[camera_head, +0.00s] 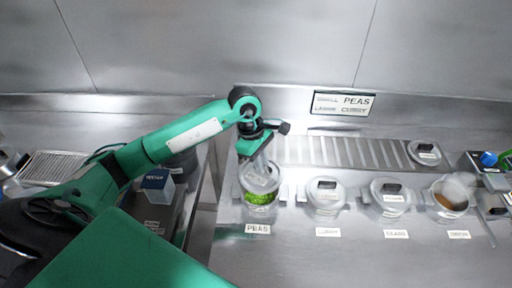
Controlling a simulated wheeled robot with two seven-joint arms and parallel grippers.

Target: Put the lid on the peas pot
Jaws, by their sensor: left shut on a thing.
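The peas pot (262,198) is a clear pot with green peas showing through its wall, standing behind the PEAS label (257,229). My left gripper (257,158) reaches down over it from behind and above. It is shut on the greyish see-through lid (262,180) at the top of the pot. The gripper hides the lid's handle. I cannot tell whether the lid rests fully on the rim or is a little above it. My right gripper is not in view.
Two lidded pots (326,196) (390,196) stand to the right. Beyond them is a pot with brown contents (450,200). Another lid (424,152) lies at the right end of the ribbed rack (345,151).

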